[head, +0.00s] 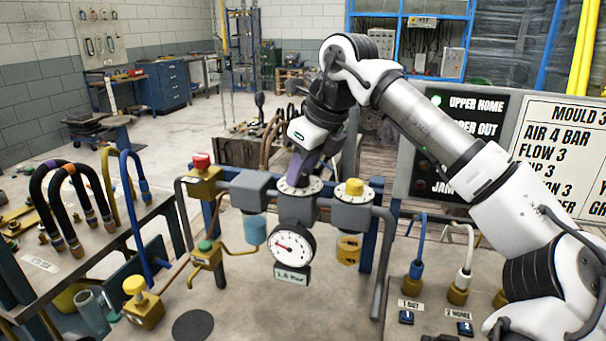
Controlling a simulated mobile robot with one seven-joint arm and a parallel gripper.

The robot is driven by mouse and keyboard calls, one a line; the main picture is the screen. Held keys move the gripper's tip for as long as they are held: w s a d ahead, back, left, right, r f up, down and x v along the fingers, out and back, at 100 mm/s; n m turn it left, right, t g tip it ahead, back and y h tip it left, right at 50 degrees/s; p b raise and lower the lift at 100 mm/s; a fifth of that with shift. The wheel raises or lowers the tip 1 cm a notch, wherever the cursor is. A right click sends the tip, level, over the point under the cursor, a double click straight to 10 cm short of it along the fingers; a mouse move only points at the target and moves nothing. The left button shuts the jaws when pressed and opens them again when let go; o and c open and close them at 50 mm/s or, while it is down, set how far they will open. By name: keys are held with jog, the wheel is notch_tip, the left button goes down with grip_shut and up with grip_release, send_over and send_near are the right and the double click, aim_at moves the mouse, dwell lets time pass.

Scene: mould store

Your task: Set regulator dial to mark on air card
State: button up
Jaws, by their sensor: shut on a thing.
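My gripper (297,178) points down onto the regulator dial (312,187), a pale round scale on top of a grey regulator body (298,209). The gripper is shut on the dial's knob, which the fingers mostly hide; its pointer position cannot be told. Below is a round white gauge (293,247) with a red needle, and a small display (291,277) that reads 1.6 Bar. The air card (560,150) stands at the right and reads MOULD 3, AIR 4 BAR, FLOW 3; my arm covers some of its lower lines.
A yellow-knobbed valve (354,188) sits just right of the dial. A red-knobbed valve (202,162) and a green-knobbed valve (206,247) are left. Curved hoses (75,205) rise at far left. A dark status panel (440,190) stands behind my arm.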

jog(key=m+h+b, duration=0.1)
jog(key=m, duration=0.2)
jog(key=m+t+h+b, duration=0.1)
jog(key=m+b, duration=0.1)
jog(key=m, duration=0.1)
jog(key=shift+s+a+f, duration=0.1)
jog(key=shift+a, duration=0.05)
jog(key=shift+a+m+t+h, duration=0.15)
jog(key=shift+m+h, duration=0.35)
jog(key=shift+m, duration=0.75)
jog(key=shift+m+t+h, duration=0.15)
jog(key=shift+m+h, duration=0.35)
jog(key=shift+m, duration=0.75)
jog(key=o, duration=1)
